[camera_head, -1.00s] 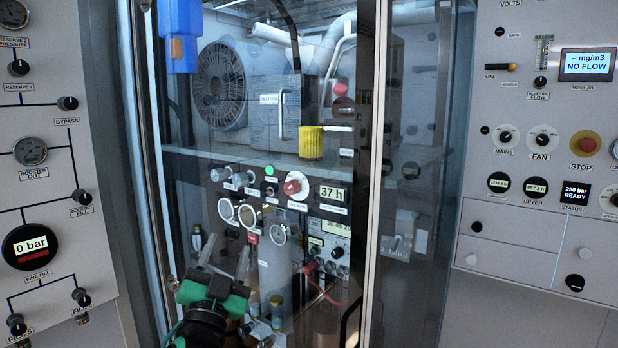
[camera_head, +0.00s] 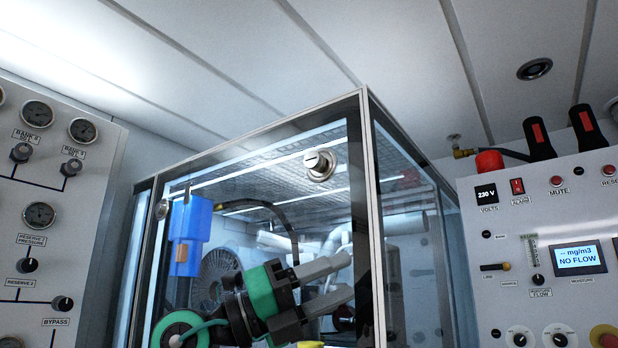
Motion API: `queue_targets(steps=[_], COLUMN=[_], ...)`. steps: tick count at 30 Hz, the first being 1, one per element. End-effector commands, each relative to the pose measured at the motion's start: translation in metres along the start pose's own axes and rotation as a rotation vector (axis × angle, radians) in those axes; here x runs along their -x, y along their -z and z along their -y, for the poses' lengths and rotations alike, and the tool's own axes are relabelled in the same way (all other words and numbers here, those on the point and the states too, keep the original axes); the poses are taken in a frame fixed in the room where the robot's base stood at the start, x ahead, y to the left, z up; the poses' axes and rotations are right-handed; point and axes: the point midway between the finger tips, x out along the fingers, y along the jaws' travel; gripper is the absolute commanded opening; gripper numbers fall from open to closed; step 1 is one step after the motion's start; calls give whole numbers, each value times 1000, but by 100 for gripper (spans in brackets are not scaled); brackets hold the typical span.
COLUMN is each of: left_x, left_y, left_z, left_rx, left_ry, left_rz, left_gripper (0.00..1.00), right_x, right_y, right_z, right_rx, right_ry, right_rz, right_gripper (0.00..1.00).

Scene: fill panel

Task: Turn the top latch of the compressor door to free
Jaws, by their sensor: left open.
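My left gripper (camera_head: 344,276) is black and green with two grey fingers. It is in front of the door, below the latch and apart from it. Its fingers are spread and empty, pointing right and slightly up. My right gripper is out of view.
A blue holder (camera_head: 190,236) hangs on the upper left of the door. A gauge panel (camera_head: 95,185) stands at the left and a control panel (camera_head: 540,225) at the right. The space around the latch is clear.

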Motion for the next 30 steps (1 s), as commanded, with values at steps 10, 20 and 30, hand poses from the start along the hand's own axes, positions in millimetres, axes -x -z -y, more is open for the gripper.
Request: queue_targets(steps=[10,20,30], left_x=[-18,11,26], left_y=[-51,-118,-142], left_z=[67,156,190], left_rx=[-347,-565,-609], left_ry=[-397,-794,-923], left_rz=[-104,17,99], left_gripper=[50,50,50], right_x=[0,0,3], right_y=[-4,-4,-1], right_z=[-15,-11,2], right_rx=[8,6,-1], right_ry=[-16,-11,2], right_rz=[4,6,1], right_gripper=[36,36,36])
